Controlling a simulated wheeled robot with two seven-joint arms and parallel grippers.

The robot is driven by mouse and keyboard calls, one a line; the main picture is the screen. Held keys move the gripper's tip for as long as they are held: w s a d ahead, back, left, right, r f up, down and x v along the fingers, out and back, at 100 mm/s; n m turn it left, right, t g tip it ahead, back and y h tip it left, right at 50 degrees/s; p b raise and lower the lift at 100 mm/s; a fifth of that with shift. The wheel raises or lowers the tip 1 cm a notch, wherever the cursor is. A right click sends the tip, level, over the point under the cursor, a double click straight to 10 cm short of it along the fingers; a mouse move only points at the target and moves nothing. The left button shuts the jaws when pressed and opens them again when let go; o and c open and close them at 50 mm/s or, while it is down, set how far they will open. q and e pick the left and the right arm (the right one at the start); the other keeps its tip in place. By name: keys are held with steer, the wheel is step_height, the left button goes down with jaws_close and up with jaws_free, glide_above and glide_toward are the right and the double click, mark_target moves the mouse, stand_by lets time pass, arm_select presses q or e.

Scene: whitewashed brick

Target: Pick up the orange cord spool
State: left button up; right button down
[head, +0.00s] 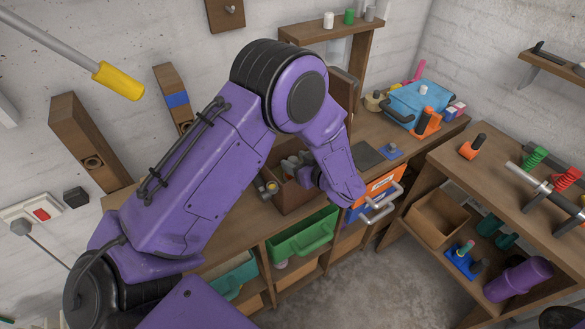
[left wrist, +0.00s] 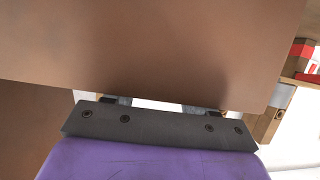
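I cannot make out the orange cord spool for certain. An orange piece with a dark cylinder (head: 427,122) stands beside the blue toolbox on the far bench, and a smaller orange piece with a dark top (head: 470,149) is on the right bench. My left gripper (head: 292,168) is at the brown wooden box on the far bench, mostly hidden by my purple forearm. In the left wrist view, a brown surface (left wrist: 150,45) close to the camera covers the fingertips. The two finger bases show apart, but their grip is hidden. My right gripper is not in view.
The blue toolbox (head: 418,102) stands at the back of the far bench. Orange (head: 380,185) and green (head: 303,236) drawers or bins sit under it. The right bench holds a green spring-like coil (head: 536,157) and a red one (head: 567,178). Open floor (head: 355,275) lies between the benches.

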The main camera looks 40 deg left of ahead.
arm_select(q)
steer(key=shift+s+f, duration=0.1)
steer(key=shift+s, duration=0.1)
jaws_close()
steer(key=shift+w+d, duration=0.1)
steer(key=shift+w, duration=0.05)
stand_by(0.8)
